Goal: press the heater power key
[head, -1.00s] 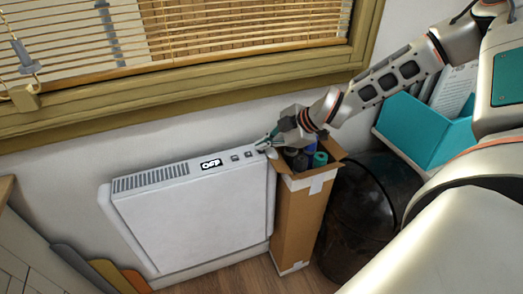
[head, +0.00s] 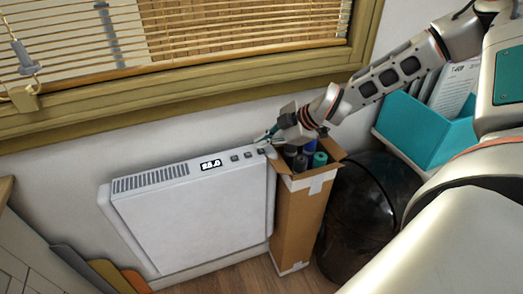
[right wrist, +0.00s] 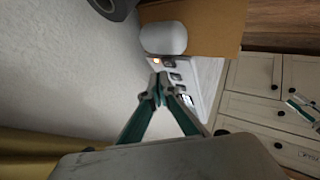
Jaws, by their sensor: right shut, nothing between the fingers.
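The white heater (head: 205,218) stands against the wall under the window. Its top panel carries a vent grille, a lit display (head: 211,165) that looks like it reads 23.0, and a row of small dark keys (head: 241,156). My right gripper (head: 262,140) is shut and empty, just above the right end of that row. In the right wrist view, its fingertips (right wrist: 160,92) meet over the panel near the keys (right wrist: 175,77), and a small orange light (right wrist: 157,61) glows by the end key. My left gripper is not in view.
A tall cardboard box (head: 298,220) with rolls inside stands close beside the heater's right end. A dark round bin (head: 355,220) and a teal holder with papers (head: 430,130) are further right. The window sill (head: 180,98) runs above the heater.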

